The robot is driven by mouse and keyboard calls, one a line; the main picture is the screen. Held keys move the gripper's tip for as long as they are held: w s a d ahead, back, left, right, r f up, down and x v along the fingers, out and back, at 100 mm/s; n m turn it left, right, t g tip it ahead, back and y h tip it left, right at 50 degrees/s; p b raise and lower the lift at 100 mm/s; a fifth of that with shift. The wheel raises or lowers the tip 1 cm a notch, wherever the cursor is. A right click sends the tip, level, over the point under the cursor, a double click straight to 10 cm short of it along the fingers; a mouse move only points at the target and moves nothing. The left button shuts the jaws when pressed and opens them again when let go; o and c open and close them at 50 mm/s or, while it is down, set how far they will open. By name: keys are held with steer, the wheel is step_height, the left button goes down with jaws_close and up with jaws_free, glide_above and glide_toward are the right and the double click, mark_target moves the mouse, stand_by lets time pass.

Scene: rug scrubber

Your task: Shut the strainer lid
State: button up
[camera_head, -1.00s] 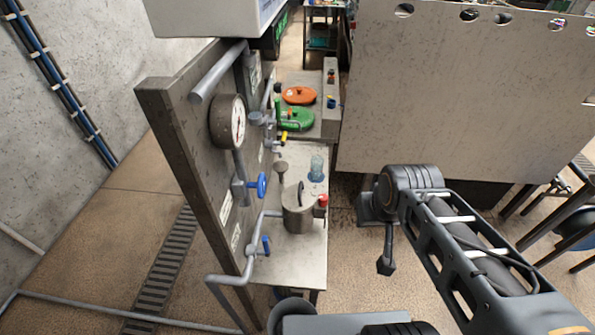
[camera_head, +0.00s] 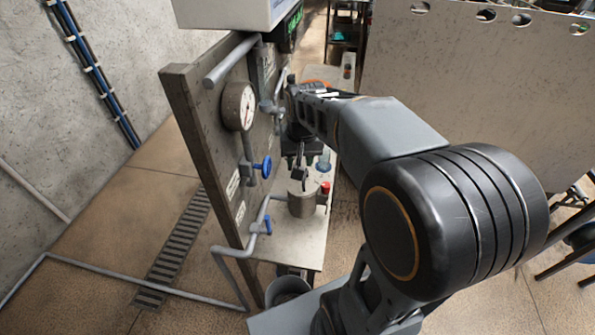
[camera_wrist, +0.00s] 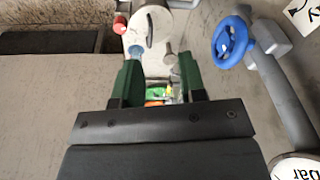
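The strainer (camera_head: 302,203) is a grey metal pot on the pale shelf beside the panel. A thin dark piece stands at its top, but I cannot tell the lid's exact angle. In the wrist view the strainer (camera_wrist: 141,24) shows at the top edge as a pale round shape with a dark bar on it, partly cut off. My gripper (camera_head: 302,162) is above and behind the strainer, apart from it. In the wrist view my gripper (camera_wrist: 158,65) has its two dark green fingers spread, with nothing between them.
A red knob (camera_head: 325,187) and a blue glass (camera_head: 324,162) are close to the strainer. Blue valve wheels (camera_head: 266,167) and a gauge (camera_head: 238,106) are on the panel at left. A large grey board (camera_head: 440,75) is at right. A bucket (camera_head: 287,289) is below the shelf.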

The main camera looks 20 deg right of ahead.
steer(key=w+d+f+m+g+p, duration=0.2)
steer(key=w+d+f+m, duration=0.15)
steer(key=w+d, duration=0.45)
steer(key=f, duration=0.4)
steer(key=w+a+f+p, duration=0.1)
steer(key=f, duration=0.3)
steer(key=a+f, duration=0.1)
steer(key=f, duration=0.3)
steer(key=shift+w+f+p, duration=0.3)
steer(key=shift+w+f, duration=0.1)
steer(key=shift+a+f, duration=0.1)
steer(key=shift+f, duration=0.7)
steer(key=shift+c, duration=0.3)
steer(key=shift+y, duration=0.3)
steer(key=c, duration=0.6)
jaws_close()
